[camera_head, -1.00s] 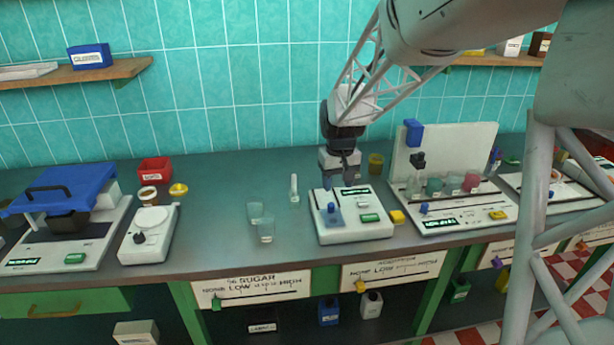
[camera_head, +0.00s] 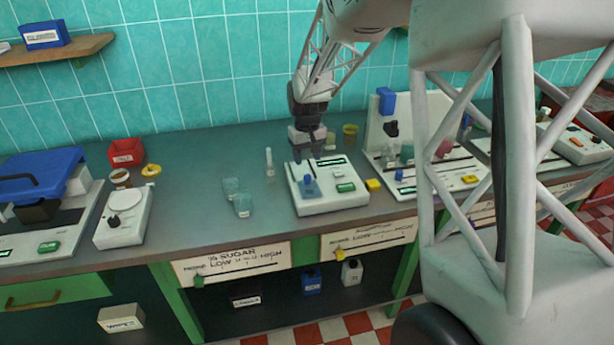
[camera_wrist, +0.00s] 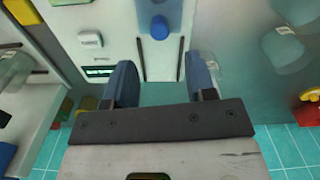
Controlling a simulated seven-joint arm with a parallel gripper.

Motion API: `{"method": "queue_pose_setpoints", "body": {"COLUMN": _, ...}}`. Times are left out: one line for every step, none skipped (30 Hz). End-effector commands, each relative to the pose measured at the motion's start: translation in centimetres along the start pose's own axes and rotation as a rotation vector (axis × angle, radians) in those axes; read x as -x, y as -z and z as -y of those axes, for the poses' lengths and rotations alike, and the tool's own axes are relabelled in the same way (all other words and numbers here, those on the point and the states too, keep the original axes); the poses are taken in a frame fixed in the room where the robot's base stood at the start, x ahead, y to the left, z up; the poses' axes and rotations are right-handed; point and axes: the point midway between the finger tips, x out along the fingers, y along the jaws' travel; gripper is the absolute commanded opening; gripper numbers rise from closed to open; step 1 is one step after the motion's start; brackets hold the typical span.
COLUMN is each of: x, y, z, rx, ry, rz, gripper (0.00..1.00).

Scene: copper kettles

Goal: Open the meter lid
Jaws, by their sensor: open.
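The meter (camera_head: 335,201) is a white box on the counter with a dark display and a green button. Its lid (camera_head: 310,187) is a small translucent blue plate with a blue knob, lying flat on the left part of the top. In the wrist view the blue knob (camera_wrist: 159,28) and lid (camera_wrist: 178,12) are at the top centre, between two dark slots. My gripper (camera_head: 306,157) hangs over the back edge of the meter. In the wrist view my open, empty gripper (camera_wrist: 161,80) has its fingers apart, short of the knob and not touching it.
Two clear cups (camera_head: 243,204) and a slim glass tube (camera_head: 269,162) stand left of the meter. A yellow block (camera_head: 373,185) sits close on its right, before another white machine (camera_head: 430,180). A yellow-green pot (camera_head: 350,136) stands behind.

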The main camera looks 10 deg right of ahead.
Motion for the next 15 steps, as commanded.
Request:
{"method": "queue_pose_setpoints", "body": {"x": -0.3, "y": 0.0, "z": 0.0, "rx": 0.0, "ry": 0.0, "rz": 0.001, "gripper": 0.51}}
{"method": "queue_pose_setpoints", "body": {"x": -0.5, "y": 0.0, "z": 0.0, "rx": 0.0, "ry": 0.0, "rz": 0.001, "gripper": 0.51}}
{"method": "queue_pose_setpoints", "body": {"x": -0.8, "y": 0.0, "z": 0.0, "rx": 0.0, "ry": 0.0, "rz": 0.002, "gripper": 0.51}}
{"method": "queue_pose_setpoints", "body": {"x": -1.0, "y": 0.0, "z": 0.0, "rx": 0.0, "ry": 0.0, "rz": 0.003, "gripper": 0.51}}
{"method": "queue_pose_setpoints", "body": {"x": -1.3, "y": -0.1, "z": 0.0, "rx": 0.0, "ry": 0.001, "rz": 0.003, "gripper": 0.51}}
{"method": "queue_pose_setpoints", "body": {"x": -1.7, "y": -0.1, "z": 0.0, "rx": 0.0, "ry": 0.001, "rz": 0.004, "gripper": 0.51}}
{"method": "queue_pose_setpoints", "body": {"x": -2.0, "y": -0.1, "z": 0.0, "rx": 0.0, "ry": 0.001, "rz": 0.004, "gripper": 0.51}}
{"method": "queue_pose_setpoints", "body": {"x": -2.4, "y": -0.1, "z": 0.0, "rx": 0.0, "ry": 0.001, "rz": 0.003, "gripper": 0.51}}
{"method": "queue_pose_setpoints", "body": {"x": -2.9, "y": -0.1, "z": 0.0, "rx": 0.0, "ry": 0.001, "rz": 0.004, "gripper": 0.51}}
{"method": "queue_pose_setpoints", "body": {"x": -3.2, "y": -0.1, "z": 0.0, "rx": 0.0, "ry": 0.001, "rz": 0.004, "gripper": 0.51}}
{"method": "queue_pose_setpoints", "body": {"x": -3.6, "y": -0.1, "z": 0.0, "rx": 0.0, "ry": 0.001, "rz": 0.004, "gripper": 0.51}}
{"method": "queue_pose_setpoints", "body": {"x": -4.1, "y": -0.1, "z": 0.0, "rx": 0.0, "ry": 0.001, "rz": 0.003, "gripper": 0.51}}
{"method": "queue_pose_setpoints", "body": {"x": -4.4, "y": -0.1, "z": 0.0, "rx": 0.0, "ry": 0.0, "rz": 0.003, "gripper": 0.51}}
{"method": "queue_pose_setpoints", "body": {"x": -4.8, "y": -0.1, "z": 0.0, "rx": 0.0, "ry": 0.0, "rz": 0.002, "gripper": 0.51}}
{"method": "queue_pose_setpoints", "body": {"x": -5.2, "y": -0.1, "z": 0.0, "rx": 0.0, "ry": 0.001, "rz": 0.003, "gripper": 0.51}}
